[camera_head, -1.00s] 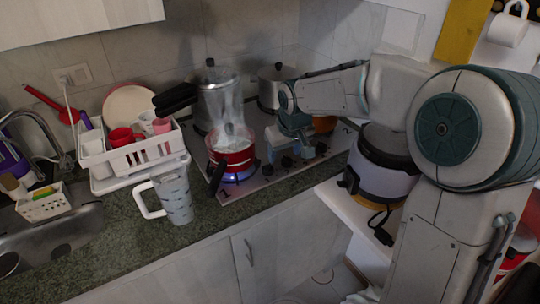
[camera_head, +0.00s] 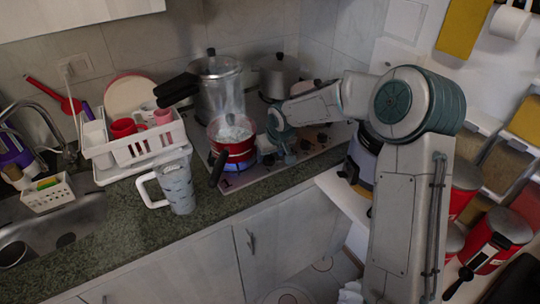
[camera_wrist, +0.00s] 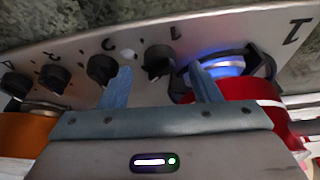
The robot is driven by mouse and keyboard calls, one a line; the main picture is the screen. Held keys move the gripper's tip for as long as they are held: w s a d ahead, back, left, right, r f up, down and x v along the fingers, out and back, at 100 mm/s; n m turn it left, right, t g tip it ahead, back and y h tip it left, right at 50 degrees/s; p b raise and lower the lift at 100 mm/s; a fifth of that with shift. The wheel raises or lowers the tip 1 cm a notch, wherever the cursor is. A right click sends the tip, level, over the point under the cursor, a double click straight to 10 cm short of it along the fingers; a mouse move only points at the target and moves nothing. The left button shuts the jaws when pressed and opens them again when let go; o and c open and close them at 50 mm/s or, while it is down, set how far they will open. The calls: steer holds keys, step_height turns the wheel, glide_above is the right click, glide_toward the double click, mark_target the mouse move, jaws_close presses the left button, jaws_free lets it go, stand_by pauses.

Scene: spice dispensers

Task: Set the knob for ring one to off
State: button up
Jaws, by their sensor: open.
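The stove (camera_head: 240,183) has a row of black knobs along its front strip. In the wrist view the knob nearest the lit burner (camera_wrist: 157,58) lies in the gap between my fingertips. A second knob (camera_wrist: 102,68) is just left of my left finger. My gripper (camera_wrist: 160,67) is open and empty, its fingers apart on either side of the nearest knob; contact cannot be told. In the head view my gripper (camera_head: 287,152) is low over the front strip, right of the red pot (camera_head: 232,152). A blue flame (camera_wrist: 222,67) burns beside the pot.
The red pot (camera_wrist: 250,108) is close to my right finger, and an orange pot (camera_wrist: 25,128) is at left. A tall steel pot (camera_head: 220,90) and a lidded pot (camera_head: 279,80) stand behind. A patterned mug (camera_head: 178,188) and a white dish rack (camera_head: 135,150) are left.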

steer(key=shift+x, duration=0.85)
steer(key=c, duration=1)
